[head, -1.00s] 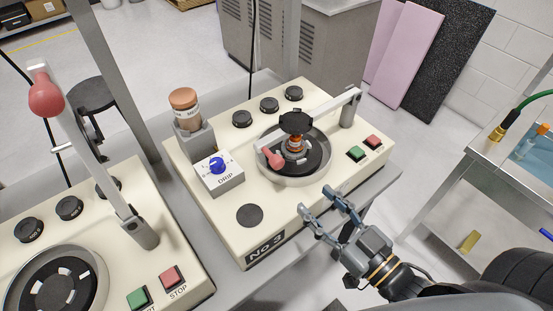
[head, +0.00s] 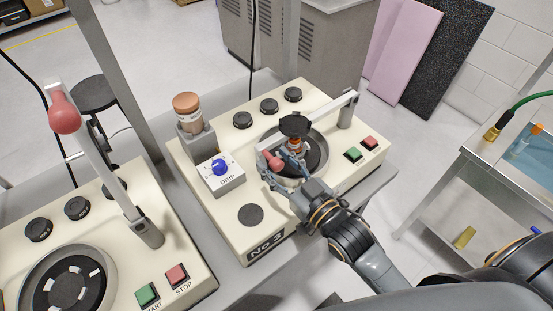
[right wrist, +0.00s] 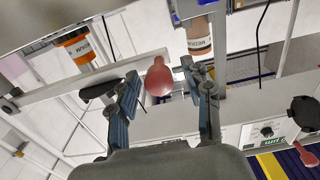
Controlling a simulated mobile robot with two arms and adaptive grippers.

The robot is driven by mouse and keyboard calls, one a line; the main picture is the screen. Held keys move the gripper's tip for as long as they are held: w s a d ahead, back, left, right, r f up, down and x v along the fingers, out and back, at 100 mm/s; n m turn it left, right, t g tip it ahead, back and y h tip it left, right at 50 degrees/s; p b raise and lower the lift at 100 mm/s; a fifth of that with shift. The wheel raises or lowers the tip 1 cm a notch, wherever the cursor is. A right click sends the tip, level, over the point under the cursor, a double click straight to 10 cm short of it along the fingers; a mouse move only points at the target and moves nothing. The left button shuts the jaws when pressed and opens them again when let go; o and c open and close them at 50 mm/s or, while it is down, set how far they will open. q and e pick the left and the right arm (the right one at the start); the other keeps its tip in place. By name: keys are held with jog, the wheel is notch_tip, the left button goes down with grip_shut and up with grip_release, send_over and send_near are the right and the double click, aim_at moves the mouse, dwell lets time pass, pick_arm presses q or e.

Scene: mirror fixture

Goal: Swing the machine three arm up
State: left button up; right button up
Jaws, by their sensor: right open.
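Machine No 3 (head: 250,214) is a cream box with a round dark plate in a grey ring. Its grey arm (head: 327,109) is low, running from a post at the back right across the plate to a red ball knob (head: 271,160). A black round part (head: 295,125) sits at the arm's middle. My right gripper (head: 275,158) is open at the knob. In the right wrist view the red knob (right wrist: 158,78) appears between the two spread fingers of the gripper (right wrist: 163,82), with gaps on both sides. Contact cannot be told. My left gripper is out of view.
A DRIP box with a blue dial (head: 219,168) and a brown-capped bottle (head: 187,105) stand left of the plate. Green and red buttons (head: 369,143) are at the right. A neighbouring machine (head: 200,290) at left has its arm (head: 100,165) raised.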

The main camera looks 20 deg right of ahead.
jog(key=shift+w, duration=0.15)
grip_shut()
